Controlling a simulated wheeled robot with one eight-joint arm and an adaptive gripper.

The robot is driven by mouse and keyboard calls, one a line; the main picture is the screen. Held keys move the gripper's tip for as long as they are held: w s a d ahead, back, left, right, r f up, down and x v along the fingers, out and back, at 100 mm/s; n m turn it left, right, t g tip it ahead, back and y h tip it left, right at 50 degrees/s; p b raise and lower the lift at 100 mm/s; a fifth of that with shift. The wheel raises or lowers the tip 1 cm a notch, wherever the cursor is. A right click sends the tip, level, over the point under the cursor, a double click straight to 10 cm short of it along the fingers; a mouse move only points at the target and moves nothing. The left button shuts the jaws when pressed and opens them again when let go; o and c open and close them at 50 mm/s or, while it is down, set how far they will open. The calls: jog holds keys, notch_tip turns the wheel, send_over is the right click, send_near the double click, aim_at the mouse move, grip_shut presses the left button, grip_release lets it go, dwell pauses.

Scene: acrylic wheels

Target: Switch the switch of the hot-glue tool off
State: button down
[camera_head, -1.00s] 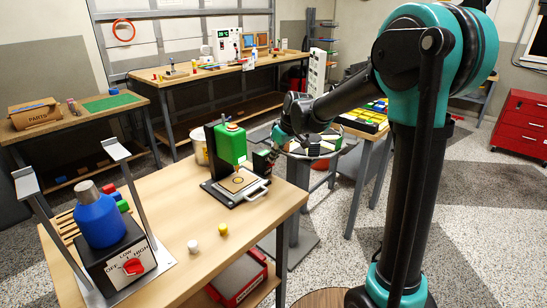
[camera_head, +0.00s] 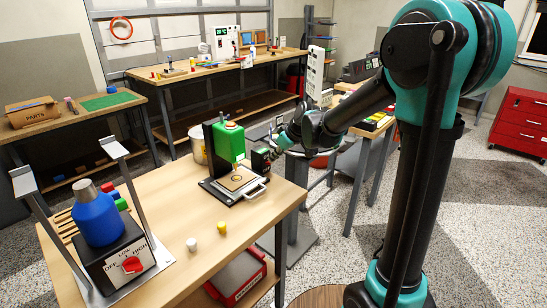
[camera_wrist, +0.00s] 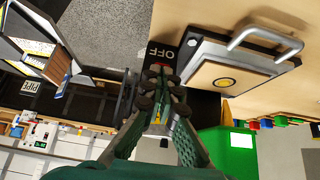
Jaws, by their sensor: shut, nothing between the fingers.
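The hot-glue tool is a green block (camera_head: 230,143) with a nozzle over a plate on a black base, near the table's far right edge. It also shows in the wrist view as a green block (camera_wrist: 230,150) beside the plate (camera_wrist: 222,75). A dark switch box (camera_head: 261,158) stands at its right side. In the wrist view a white OFF label (camera_wrist: 162,53) is on its dark face, with a bit of red just past my fingertips. My gripper (camera_wrist: 163,70) is shut and empty, right at this face. The fingers hide most of the switch, so its position and contact are unclear.
A metal handle (camera_head: 257,191) sticks out from the plate, close to my gripper. A heater with a red knob (camera_head: 132,265) and a blue bottle (camera_head: 97,219) stands front left. White and yellow pieces lie on the table. A round turntable (camera_head: 318,152) is behind my arm.

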jog(key=shift+d, duration=0.1)
jog(key=shift+s+d+f+t+y, duration=0.25)
jog(key=shift+f+t+y, duration=0.25)
jog(key=shift+t+y, duration=0.3)
jog(key=shift+s+d+f, duration=0.15)
jog(key=shift+d+f, duration=0.05)
jog(key=shift+f, duration=0.4)
dwell(0.5)
jog(key=shift+r, duration=0.15)
jog(key=shift+r, duration=0.65)
